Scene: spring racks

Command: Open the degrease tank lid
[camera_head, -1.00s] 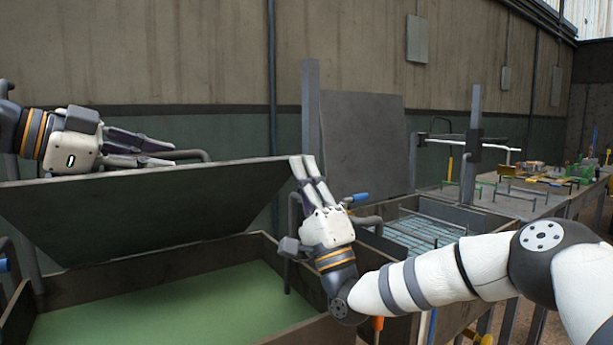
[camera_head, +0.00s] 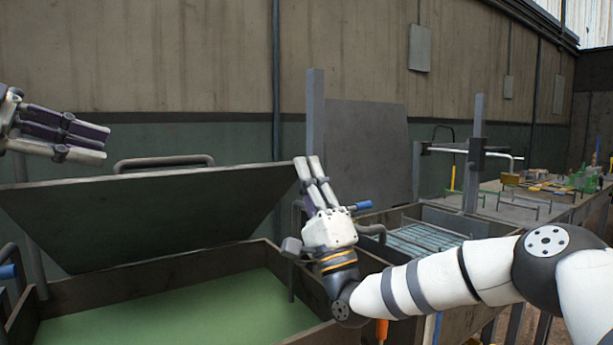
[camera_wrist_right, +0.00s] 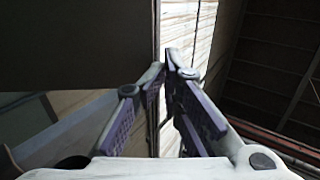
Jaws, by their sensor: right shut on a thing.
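The degrease tank lid (camera_head: 150,215) is a dark flat panel, tilted up over the tank (camera_head: 150,280), with the green liquid inside exposed below it. A bar handle (camera_head: 165,162) stands on its upper edge. My right gripper (camera_head: 308,162) is shut on the lid's right edge near its top corner. In the right wrist view the lid (camera_wrist_right: 70,45) fills the upper left, its edge at the fingers (camera_wrist_right: 160,75). My left gripper (camera_head: 106,143) is open and empty, above and left of the handle, apart from it.
A neighbouring tank with a rack (camera_head: 425,235) stands to the right, with an upright grey panel (camera_head: 365,150) behind it. Grey posts (camera_head: 316,120) rise nearby. A bench (camera_head: 540,195) with several small items runs further right.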

